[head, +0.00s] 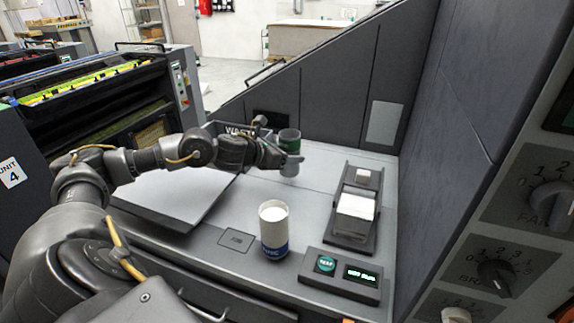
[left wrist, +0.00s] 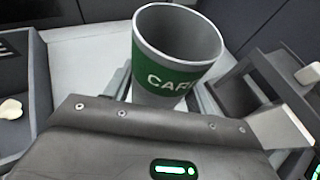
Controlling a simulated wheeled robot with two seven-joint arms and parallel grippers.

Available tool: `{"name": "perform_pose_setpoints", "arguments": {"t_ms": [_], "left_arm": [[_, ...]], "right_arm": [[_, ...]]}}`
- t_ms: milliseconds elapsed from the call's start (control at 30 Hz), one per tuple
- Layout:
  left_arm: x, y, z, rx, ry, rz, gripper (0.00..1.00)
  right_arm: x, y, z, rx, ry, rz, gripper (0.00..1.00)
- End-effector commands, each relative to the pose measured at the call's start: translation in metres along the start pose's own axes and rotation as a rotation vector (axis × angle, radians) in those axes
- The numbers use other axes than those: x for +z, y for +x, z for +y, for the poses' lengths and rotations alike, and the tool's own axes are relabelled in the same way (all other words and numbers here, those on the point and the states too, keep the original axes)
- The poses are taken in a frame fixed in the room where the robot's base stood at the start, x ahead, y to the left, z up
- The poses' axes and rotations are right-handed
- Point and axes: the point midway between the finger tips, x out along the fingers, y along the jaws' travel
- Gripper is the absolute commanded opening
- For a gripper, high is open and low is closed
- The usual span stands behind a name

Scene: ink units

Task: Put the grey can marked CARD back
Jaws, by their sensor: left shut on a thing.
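My left gripper (head: 287,161) is at the end of the arm that reaches across the grey console top. It is shut on a grey can (head: 290,148) with a green band. In the left wrist view the open-topped can (left wrist: 178,52) shows the letters "CAR", with the rest of the word cut off at its side. The can looks upright, and its mouth faces up. I cannot tell whether its base touches the console top. My right gripper is not in view.
A white can with a blue band (head: 273,236) stands nearer, right of a small square plate (head: 237,239). A dark holder with a white stack (head: 355,207) is at right, a panel with a green button (head: 326,264) in front. A "WASTE" bin (head: 237,130) is behind my arm.

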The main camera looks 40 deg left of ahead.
Motion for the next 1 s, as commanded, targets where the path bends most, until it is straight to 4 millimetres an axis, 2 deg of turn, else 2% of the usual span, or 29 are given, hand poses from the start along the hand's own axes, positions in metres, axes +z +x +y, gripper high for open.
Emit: {"name": "perform_pose_setpoints", "arguments": {"t_ms": [233,300,533,900,933,1000], "left_arm": [[-0.005,0.004,0.005,0.001,-0.001,0.000,0.30],[-0.012,0.009,0.012,0.002,-0.002,0.001,0.30],[-0.036,0.019,0.010,0.001,-0.001,0.000,0.30],[-0.041,0.021,0.010,0.001,0.000,-0.002,0.30],[-0.041,0.021,0.010,0.001,0.000,-0.001,0.57],[-0.040,0.021,0.010,0.001,0.000,-0.001,0.66]], "right_arm": [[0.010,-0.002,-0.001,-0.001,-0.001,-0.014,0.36],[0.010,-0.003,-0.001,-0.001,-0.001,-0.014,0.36],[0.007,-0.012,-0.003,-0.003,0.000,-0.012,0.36],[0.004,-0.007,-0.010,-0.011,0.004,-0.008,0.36],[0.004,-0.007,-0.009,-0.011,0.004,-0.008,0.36],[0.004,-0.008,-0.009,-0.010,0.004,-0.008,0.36]]}}
